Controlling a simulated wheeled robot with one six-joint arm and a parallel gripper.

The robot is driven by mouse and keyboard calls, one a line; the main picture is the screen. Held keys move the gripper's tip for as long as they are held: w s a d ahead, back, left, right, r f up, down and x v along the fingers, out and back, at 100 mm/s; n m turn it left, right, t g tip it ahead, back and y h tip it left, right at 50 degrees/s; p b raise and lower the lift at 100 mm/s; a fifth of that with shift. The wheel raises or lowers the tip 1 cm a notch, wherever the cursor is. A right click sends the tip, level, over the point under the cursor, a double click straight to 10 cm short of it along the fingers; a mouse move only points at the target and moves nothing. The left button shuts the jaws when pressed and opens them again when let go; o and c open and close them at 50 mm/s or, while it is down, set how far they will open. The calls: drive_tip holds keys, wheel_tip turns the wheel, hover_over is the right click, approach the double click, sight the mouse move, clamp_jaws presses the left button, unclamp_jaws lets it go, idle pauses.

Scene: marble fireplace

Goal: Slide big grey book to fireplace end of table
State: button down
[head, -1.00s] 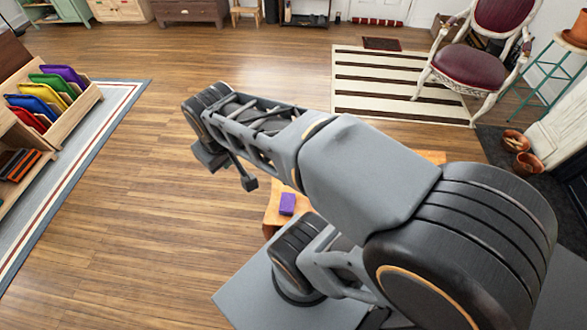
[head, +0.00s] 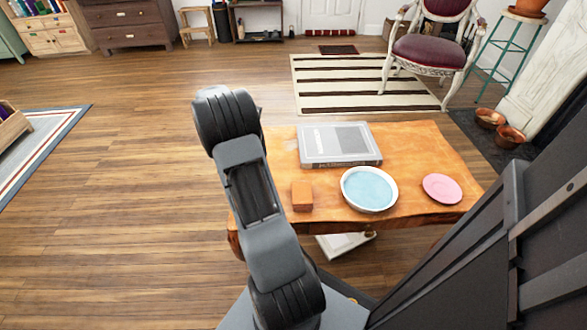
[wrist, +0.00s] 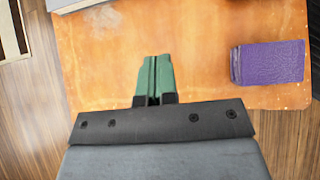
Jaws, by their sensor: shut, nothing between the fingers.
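The big grey book (head: 338,145) lies flat on the back left part of the orange-brown wooden table (head: 420,148) in the head view. A corner of a pale book (wrist: 72,4) shows at the top left of the wrist view, likely the same one. My gripper (wrist: 156,60) has green fingers, shut together and empty, over the table near its edge, apart from the book. In the head view my arm hides the fingers.
A purple block (wrist: 270,62) lies right of my fingers in the wrist view. In the head view, a brown block (head: 302,196), blue-centred bowl (head: 369,189) and pink plate (head: 442,188) stand in front of the book. A dark hearth slab (head: 480,128) lies beyond the table's right end.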

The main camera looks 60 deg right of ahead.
drive_tip(key=b, duration=0.5)
approach(293, 164)
drive_tip(key=shift+g, duration=0.3)
drive_tip(key=x, duration=0.4)
drive_tip(key=shift+w+f, duration=0.2)
drive_tip(key=shift+f, duration=0.05)
drive_tip(key=shift+s+d+f+b, duration=0.1)
drive_tip(key=shift+s+d+b, duration=0.35)
drive_tip(key=shift+s, duration=0.15)
drive_tip(key=shift+s+d+f+b, duration=0.1)
drive_tip(key=shift+s+d+b, duration=0.35)
drive_tip(key=shift+s, duration=0.2)
drive_tip(key=shift+s+d+r+b, duration=0.15)
drive_tip(key=shift+s+d+b, duration=0.15)
drive_tip(key=shift+s+d, duration=0.2)
drive_tip(key=shift+s+r, duration=0.1)
